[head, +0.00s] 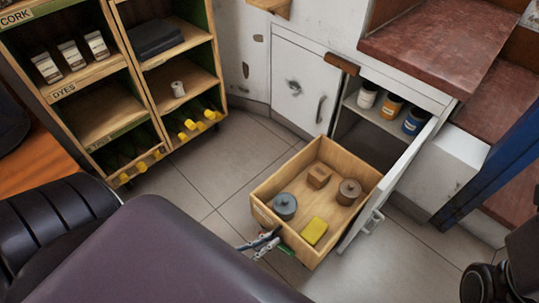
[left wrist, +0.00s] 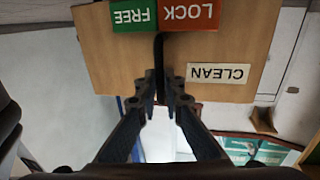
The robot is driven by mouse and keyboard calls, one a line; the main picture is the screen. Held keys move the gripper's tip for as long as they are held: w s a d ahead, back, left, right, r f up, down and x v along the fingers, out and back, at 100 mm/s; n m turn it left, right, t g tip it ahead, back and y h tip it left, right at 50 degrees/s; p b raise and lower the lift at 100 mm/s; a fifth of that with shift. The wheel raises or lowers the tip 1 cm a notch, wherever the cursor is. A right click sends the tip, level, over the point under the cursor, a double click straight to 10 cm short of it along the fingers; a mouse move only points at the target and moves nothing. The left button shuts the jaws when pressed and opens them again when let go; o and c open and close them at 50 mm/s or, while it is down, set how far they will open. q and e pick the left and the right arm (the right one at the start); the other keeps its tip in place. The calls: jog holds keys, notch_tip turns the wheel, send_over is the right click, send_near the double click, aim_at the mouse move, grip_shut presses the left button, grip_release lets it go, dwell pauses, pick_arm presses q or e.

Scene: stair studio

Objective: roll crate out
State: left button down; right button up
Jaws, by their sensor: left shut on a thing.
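The wooden crate (head: 262,190) stands on the floor in front of the low white cabinet's opening, beside its open door (head: 392,190). Whether its back edge is still inside the opening I cannot tell. My left gripper (head: 262,243) is at the crate's near face. The left wrist view shows that face upside down, with FREE, LOCK and CLEAN labels (left wrist: 218,73); the fingers are shut on a black lever (left wrist: 159,65). My right gripper is not visible.
A wooden shelf unit (head: 97,98) with bottles stands at the back left. Jars (head: 391,108) stand on a cabinet shelf. Reddish stair treads (head: 440,40) rise at the right, near a blue post (head: 490,175). Tiled floor (head: 195,185) is clear left of the crate.

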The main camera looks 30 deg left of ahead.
pick_arm(q)
jog(key=c, duration=2)
grip_release()
jog(key=shift+c, duration=0.2)
jog(key=shift+r, duration=0.1)
notch_tip(320, 180, up, 10)
